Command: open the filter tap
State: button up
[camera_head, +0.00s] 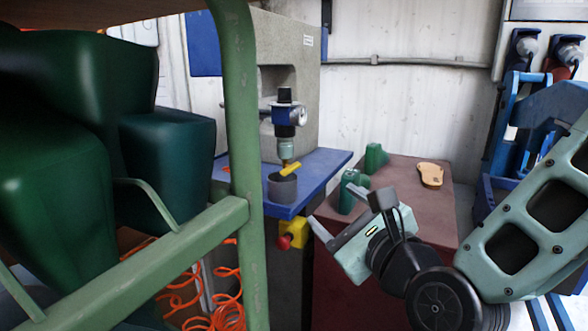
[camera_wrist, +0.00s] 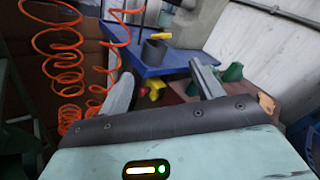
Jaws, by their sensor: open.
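The filter unit (camera_head: 286,118), with a black top, blue body and round gauge, hangs in front of the grey machine. At its bottom is the filter tap, a yellow lever (camera_head: 290,169), tilted up to the right. It also shows in the wrist view (camera_wrist: 161,36), lying across the picture. A dark grey cup (camera_head: 282,187) stands below the tap on the blue table. My gripper (camera_head: 340,212) is open and empty, below and right of the tap, apart from it. In the wrist view its two fingers (camera_wrist: 160,88) stand spread, with the tap beyond them.
The blue table (camera_head: 325,165) has a yellow and red stop button (camera_head: 291,235) at its front. A green frame post (camera_head: 242,140) stands left. Green pieces (camera_head: 375,158) and a tan sandal (camera_head: 431,175) lie on the brown bench (camera_head: 400,172). Orange coiled hoses (camera_wrist: 62,60) hang left.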

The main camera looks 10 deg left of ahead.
jog(key=m, duration=0.2)
send_near(292, 169)
jog(key=x, duration=0.9)
jog(key=shift+s, duration=0.1)
jog(key=shift+c, duration=0.3)
